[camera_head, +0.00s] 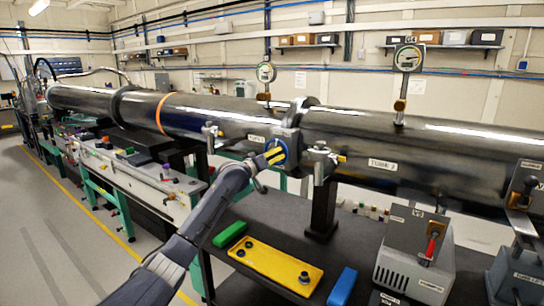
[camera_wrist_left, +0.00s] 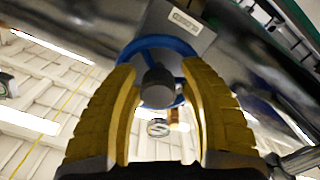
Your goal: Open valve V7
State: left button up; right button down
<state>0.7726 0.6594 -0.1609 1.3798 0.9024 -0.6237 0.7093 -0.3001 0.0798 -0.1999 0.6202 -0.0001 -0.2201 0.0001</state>
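A valve with a blue handwheel (camera_head: 284,143) sits on the side of the large dark tube (camera_head: 350,140). In the left wrist view the blue wheel (camera_wrist_left: 155,41) has a dark round hub (camera_wrist_left: 158,87) at its middle. A small label (camera_wrist_left: 184,20) is beside it, too small to read. My left gripper (camera_head: 273,155) is at the wheel. Its yellow fingers (camera_wrist_left: 159,66) are spread, one on each side of the hub, and overlap the rim in the picture. I cannot tell whether they touch it. My right gripper is not in view.
A dark bench below holds a yellow plate (camera_head: 270,262), a green block (camera_head: 229,234), a blue block (camera_head: 342,286) and a grey box with a red-handled switch (camera_head: 432,247). Round gauges (camera_head: 408,58) stand on the tube. The aisle floor (camera_head: 60,230) at left is clear.

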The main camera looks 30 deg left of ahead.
pick_arm(q)
jog(key=o, duration=0.3)
jog(key=shift+r, duration=0.3)
jog(key=s, duration=1.2)
jog(key=shift+a, duration=0.3)
jog(key=s+m, duration=0.5)
jog(key=m, duration=0.1)
jog(key=w, duration=1.6)
jog(key=shift+w+d+r, duration=0.15)
jog(key=shift+w+r, duration=0.05)
jog(key=shift+w, duration=0.05)
